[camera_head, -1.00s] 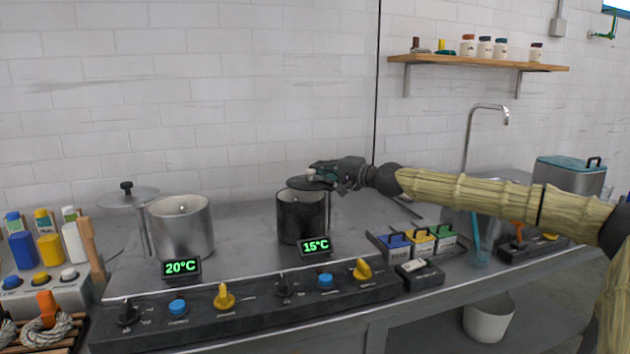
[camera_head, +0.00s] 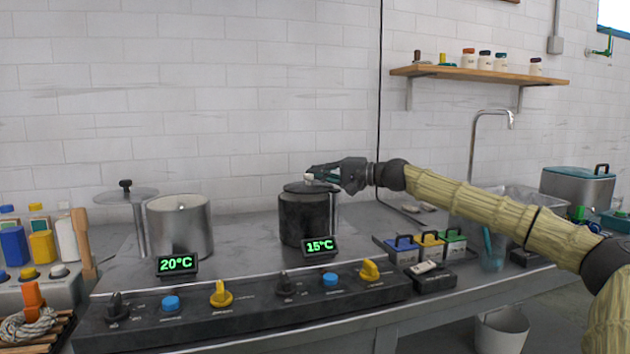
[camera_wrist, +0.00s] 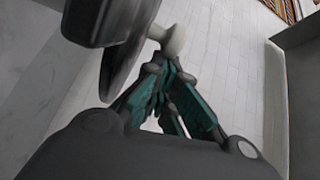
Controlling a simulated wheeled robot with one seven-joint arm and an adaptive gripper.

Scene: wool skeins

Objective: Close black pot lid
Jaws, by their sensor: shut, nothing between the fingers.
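The black pot (camera_head: 303,222) stands upright on the steel counter behind the 15°C display. Its dark lid (camera_head: 310,188) lies over the pot's mouth, looking nearly level and close to or on the rim. In the wrist view the lid (camera_wrist: 116,65) appears edge-on beside the pot (camera_wrist: 95,20). The lid's pale knob (camera_wrist: 173,40) lies just beyond my fingertips. My gripper (camera_head: 316,176) is at the knob from the right, above the lid. In the wrist view its teal fingers (camera_wrist: 165,78) are together with nothing held between them. Whether they touch the knob is unclear.
A silver pot (camera_head: 180,228) stands open at left, its lid (camera_head: 125,194) raised beside it. A control panel (camera_head: 245,312) with knobs runs along the front edge. Blue, yellow and green containers (camera_head: 428,245) sit at right before the sink. The wall is behind.

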